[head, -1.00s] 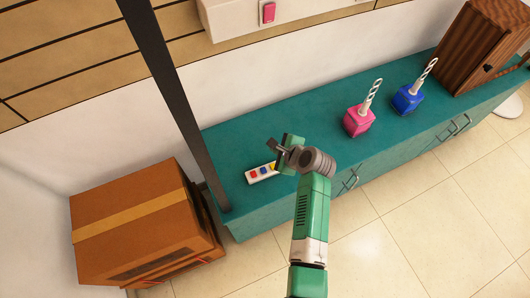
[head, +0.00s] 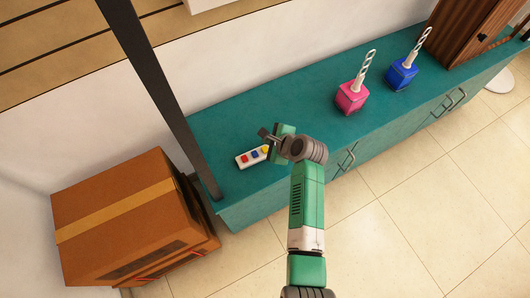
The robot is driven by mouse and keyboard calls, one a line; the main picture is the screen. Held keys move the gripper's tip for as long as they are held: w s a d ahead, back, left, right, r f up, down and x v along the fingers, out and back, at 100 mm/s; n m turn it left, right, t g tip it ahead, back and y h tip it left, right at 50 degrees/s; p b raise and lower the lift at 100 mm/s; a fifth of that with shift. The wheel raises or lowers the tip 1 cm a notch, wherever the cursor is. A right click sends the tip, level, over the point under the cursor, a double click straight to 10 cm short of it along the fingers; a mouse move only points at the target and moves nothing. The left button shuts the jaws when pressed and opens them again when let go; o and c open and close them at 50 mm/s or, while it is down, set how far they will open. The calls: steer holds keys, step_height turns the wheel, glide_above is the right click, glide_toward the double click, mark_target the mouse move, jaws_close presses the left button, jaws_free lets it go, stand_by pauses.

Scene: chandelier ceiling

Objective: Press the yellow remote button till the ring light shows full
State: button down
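A white remote (head: 241,163) lies on the teal cabinet top at its left end. It has a red button, a blue button and a yellow button (head: 265,150) in a row. The yellow one is at the right end, closest to my gripper, and partly hidden by it. My gripper (head: 266,136) hangs over the right end of the remote. Whether it touches the yellow button cannot be told, and its fingers are too small to judge. No ring light is in view.
A dark post (head: 160,95) stands just left of the remote. A cardboard box (head: 120,220) is at the left. A pink block (head: 351,98) and a blue block (head: 402,75), each with a white spiral piece, stand further right before a brown wooden cabinet (head: 470,35). The teal top (head: 300,105) between is clear.

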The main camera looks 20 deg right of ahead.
mark_target(267, 147)
steer(key=shift+f+b, duration=0.95)
steer(key=shift+f, duration=0.95)
steer(key=shift+f, duration=0.1)
stand_by(0.3)
steer(key=shift+f, duration=0.35)
steer(key=shift+f+b, duration=0.3)
steer(key=shift+f, duration=0.2)
stand_by(0.5)
steer(key=shift+r, duration=0.15)
steer(key=shift+r+p, duration=0.8)
steer(key=shift+p, duration=0.25)
step_height(267, 147, up, 5)
steer(key=p, duration=0.5)
steer(key=shift+r, duration=0.1)
